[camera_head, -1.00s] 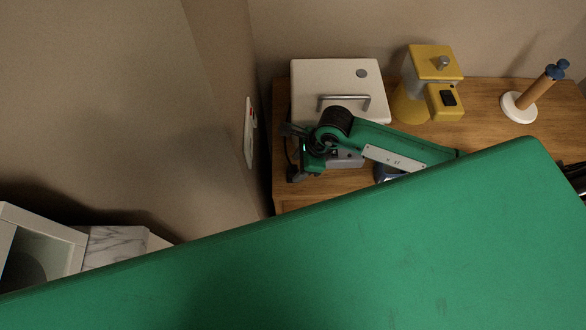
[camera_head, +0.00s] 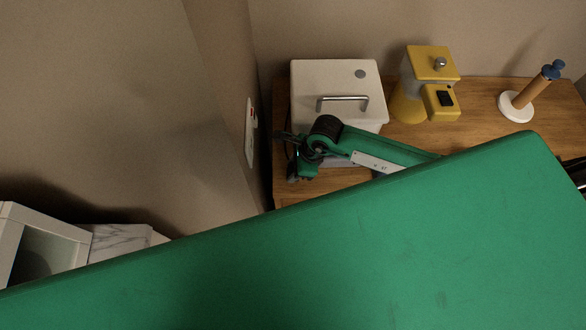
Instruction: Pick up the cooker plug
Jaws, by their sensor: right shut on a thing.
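The white cooker (camera_head: 340,88), a box with a metal handle on its lid, stands at the left end of the wooden counter. My right gripper (camera_head: 288,156) is at the cooker's front left corner, by the counter's left edge. It is shut on a small dark thing, which I take to be the cooker plug; its shape is largely hidden by the dark fingers. A thin dark cord seems to run beside the fingers. My left gripper is not in view.
A pale wall panel with small red marks (camera_head: 250,132) is on the wall left of the gripper. A yellow appliance (camera_head: 433,85) and a wooden roll stand (camera_head: 527,95) are on the counter (camera_head: 480,110). My large green part hides the foreground.

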